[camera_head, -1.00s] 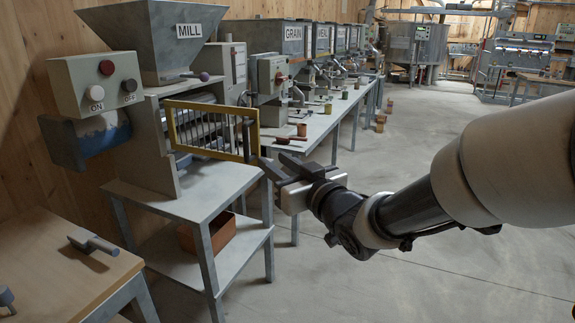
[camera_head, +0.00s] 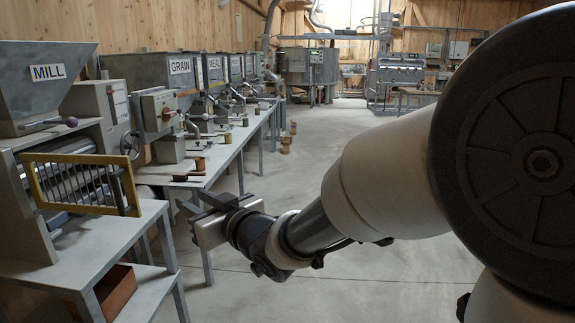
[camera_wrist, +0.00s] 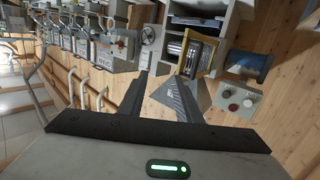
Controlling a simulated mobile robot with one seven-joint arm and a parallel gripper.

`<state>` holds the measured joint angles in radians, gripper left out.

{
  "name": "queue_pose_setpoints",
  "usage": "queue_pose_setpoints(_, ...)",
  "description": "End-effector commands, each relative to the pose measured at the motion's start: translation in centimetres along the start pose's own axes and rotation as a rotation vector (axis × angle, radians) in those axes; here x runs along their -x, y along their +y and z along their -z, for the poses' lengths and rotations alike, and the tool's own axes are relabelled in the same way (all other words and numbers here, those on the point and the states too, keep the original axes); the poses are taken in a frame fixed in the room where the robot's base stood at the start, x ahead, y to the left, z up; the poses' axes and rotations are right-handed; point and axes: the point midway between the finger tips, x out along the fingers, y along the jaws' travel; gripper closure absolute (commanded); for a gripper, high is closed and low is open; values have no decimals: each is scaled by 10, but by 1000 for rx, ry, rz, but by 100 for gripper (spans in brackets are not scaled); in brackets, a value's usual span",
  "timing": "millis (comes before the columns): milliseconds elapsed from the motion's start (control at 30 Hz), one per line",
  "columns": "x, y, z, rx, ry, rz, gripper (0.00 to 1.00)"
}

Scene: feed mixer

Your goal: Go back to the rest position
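My gripper (camera_head: 188,210) shows in the head view at the end of my outstretched arm, to the right of the mill's table and above the floor. In the wrist view my gripper (camera_wrist: 161,77) has its two dark fingers apart, with nothing held between them. The grey mill (camera_head: 45,85) with its hopper stands at the left, its yellow-framed barred guard (camera_head: 132,190) swung outward. The guard also shows in the wrist view (camera_wrist: 209,56), past the fingertips. My gripper is apart from the mill.
A long table (camera_head: 232,152) with the grain machine (camera_head: 180,67) and similar machines runs back along the left wall. The mill's table (camera_head: 85,262) has a brown box (camera_head: 112,292) on its lower shelf. Open concrete floor (camera_head: 340,135) lies in the middle.

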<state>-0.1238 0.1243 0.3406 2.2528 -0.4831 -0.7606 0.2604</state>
Motion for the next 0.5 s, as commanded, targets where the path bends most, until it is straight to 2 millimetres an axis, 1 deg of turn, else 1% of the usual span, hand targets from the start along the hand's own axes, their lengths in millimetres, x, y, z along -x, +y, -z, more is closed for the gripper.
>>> queue_pose_setpoints(33, 14, 17, 34, 22, -36, -56, 69)
queue_pose_setpoints(67, 22, 28, 40, 29, -66, -91, 69)
queue_pose_setpoints(167, 53, 62, 58, 42, -172, -208, 69)
queue_pose_setpoints(200, 69, 75, 67, 42, -215, -257, 69)
queue_pose_setpoints(267, 97, 95, 80, 34, -286, -334, 69)
queue_pose_setpoints(300, 118, 107, 91, 25, -335, -387, 69)
queue_pose_setpoints(367, 156, 123, 107, -4, -417, -467, 69)
queue_pose_setpoints(400, 184, 131, 118, -30, -473, -519, 69)
queue_pose_setpoints(467, 228, 138, 132, -83, -562, -588, 69)
queue_pose_setpoints(500, 257, 138, 140, -125, -617, -626, 69)
